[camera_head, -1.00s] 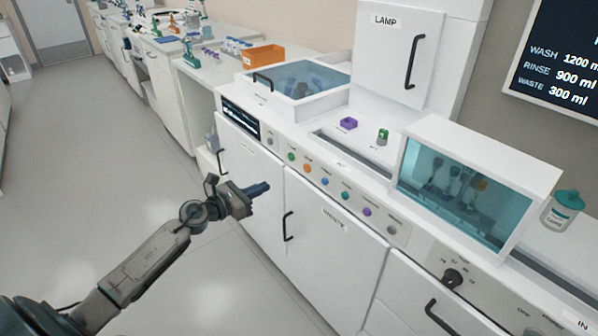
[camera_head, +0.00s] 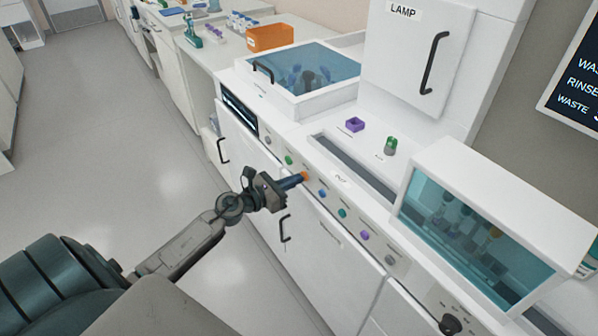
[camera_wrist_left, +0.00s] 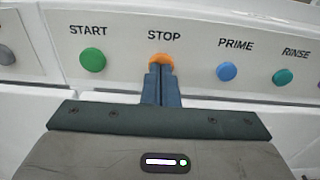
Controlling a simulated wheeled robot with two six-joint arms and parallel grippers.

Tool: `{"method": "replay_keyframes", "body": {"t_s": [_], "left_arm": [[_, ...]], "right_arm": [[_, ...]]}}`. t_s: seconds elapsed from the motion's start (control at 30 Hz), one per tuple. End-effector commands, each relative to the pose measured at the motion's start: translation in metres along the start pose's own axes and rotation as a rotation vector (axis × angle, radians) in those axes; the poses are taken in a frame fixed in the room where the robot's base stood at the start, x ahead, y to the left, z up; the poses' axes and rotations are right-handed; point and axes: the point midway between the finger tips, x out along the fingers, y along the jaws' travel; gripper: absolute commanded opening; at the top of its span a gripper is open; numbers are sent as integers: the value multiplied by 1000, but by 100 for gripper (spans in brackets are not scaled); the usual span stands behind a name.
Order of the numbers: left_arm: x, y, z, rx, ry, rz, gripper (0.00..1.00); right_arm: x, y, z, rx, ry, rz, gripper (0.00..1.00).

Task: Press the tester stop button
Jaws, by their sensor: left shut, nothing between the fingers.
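The orange stop button (camera_wrist_left: 160,60) is on the front panel (camera_wrist_left: 125,72) of the tester, under the label STOP, in the left wrist view. My left gripper (camera_wrist_left: 161,68) is shut and empty, its blue fingertips in front of the button's lower part. Whether the tips touch the button cannot be told. In the head view the orange button (camera_head: 304,176) shows just past the tips of my left gripper (camera_head: 302,178). My right gripper is not in view.
The green start button (camera_wrist_left: 93,60) is left of STOP; the blue prime button (camera_wrist_left: 227,71) and teal rinse button (camera_wrist_left: 283,77) are to its right. A glass-fronted box (camera_head: 519,194) stands at the right. Floor (camera_head: 120,150) at left is clear.

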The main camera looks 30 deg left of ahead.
Motion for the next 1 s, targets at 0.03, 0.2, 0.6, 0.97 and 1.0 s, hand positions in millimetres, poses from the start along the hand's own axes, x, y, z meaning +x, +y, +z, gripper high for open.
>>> {"method": "replay_keyframes", "body": {"t_s": [0.03, 0.2, 0.6, 0.97, 1.0], "left_arm": [[0, -1, 0, 0, 0, 0, 0], [0, -1, 0, 0, 0, 0, 0], [19, -1, 2, -1, -2, 2, 0], [21, 0, 4, 1, -7, 2, 0], [21, 1, 4, 2, -7, 1, 0]], "right_arm": [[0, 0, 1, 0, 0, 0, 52], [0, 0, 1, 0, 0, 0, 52], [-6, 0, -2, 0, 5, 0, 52], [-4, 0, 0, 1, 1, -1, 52], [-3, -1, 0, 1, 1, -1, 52]]}}
